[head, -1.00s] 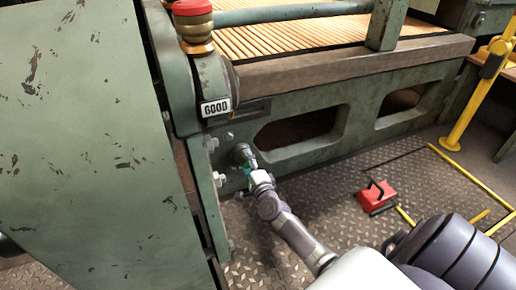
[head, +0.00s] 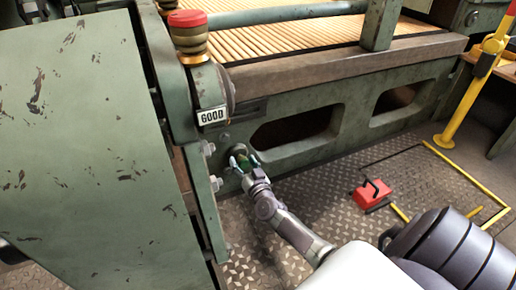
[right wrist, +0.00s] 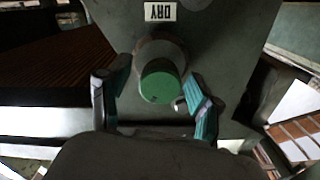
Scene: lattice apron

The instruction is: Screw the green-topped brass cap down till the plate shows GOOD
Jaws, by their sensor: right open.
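The green-topped cap (right wrist: 161,86) is in the right wrist view, on a round mount on the grey-green panel. It also shows small in the head view (head: 245,166), on the low side of the machine. A plate (right wrist: 160,11) beside it shows upside down in the right wrist view and appears to read DRY. My right gripper (head: 245,159) is open, its fingers on either side of the cap. In the right wrist view, its teal-padded fingers (right wrist: 160,92) stand clear of the cap's green top. Brass on this cap is hard to make out. My left gripper is out of view.
A separate red-topped brass cap (head: 188,35) stands on the machine's corner above a plate reading GOOD (head: 212,115). A red box (head: 372,191) with a black handle sits on the tread-plate floor. A yellow post (head: 468,100) stands at right.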

